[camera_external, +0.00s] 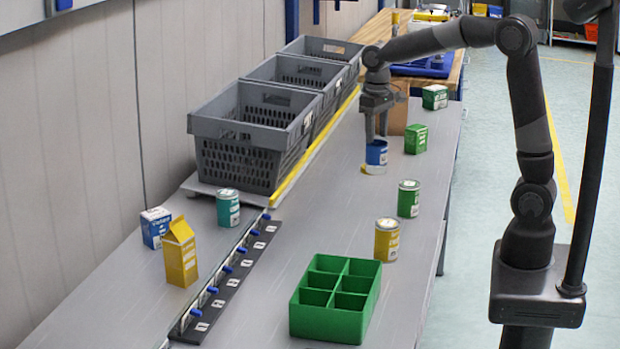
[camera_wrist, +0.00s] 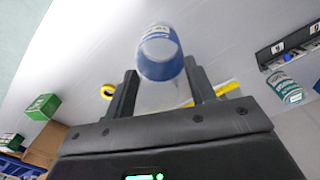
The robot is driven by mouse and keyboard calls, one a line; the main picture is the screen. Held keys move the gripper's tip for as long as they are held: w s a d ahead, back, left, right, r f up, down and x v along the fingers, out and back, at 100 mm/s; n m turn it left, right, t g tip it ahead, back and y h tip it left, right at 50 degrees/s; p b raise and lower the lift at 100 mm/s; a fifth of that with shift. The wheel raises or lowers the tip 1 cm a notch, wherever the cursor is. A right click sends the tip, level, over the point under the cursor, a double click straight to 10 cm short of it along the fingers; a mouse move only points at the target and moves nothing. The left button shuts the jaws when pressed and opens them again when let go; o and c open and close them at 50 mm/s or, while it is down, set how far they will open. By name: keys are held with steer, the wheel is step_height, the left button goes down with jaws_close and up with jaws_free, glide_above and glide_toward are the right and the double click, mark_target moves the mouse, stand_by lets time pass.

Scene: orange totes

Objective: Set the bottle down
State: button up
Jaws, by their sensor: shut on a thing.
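The bottle appears as a short blue cylinder, like a can, with a pale band. It is upright under my gripper in the external view (camera_external: 376,152), and shows between and just beyond the fingertips in the wrist view (camera_wrist: 160,62). My gripper (camera_external: 376,134) points down and is shut on it, over the grey table (camera_external: 330,215). A low yellow and white round thing (camera_external: 373,169) is right below or beside the bottle's base. I cannot tell whether the bottle touches the table.
Grey crates (camera_external: 245,150) line the left back. A green box (camera_external: 416,139), green can (camera_external: 408,198) and yellow can (camera_external: 387,240) stand to the right. A green divided tray (camera_external: 335,300) is in front. The table between crates and cans is mostly clear.

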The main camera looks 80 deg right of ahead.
steer(key=s+d+n, duration=0.2)
steer(key=s+d, duration=0.1)
steer(key=d, duration=1.1)
steer(key=w+a+f, duration=0.6)
steer(key=w+f, duration=0.3)
steer(key=f, duration=0.1)
steer(key=shift+a+f, duration=0.3)
steer(key=shift+f, duration=0.1)
steer(key=shift+w+f, duration=0.1)
steer(key=shift+f, duration=0.05)
steer(key=o, duration=1.3)
steer(key=shift+c, duration=0.2)
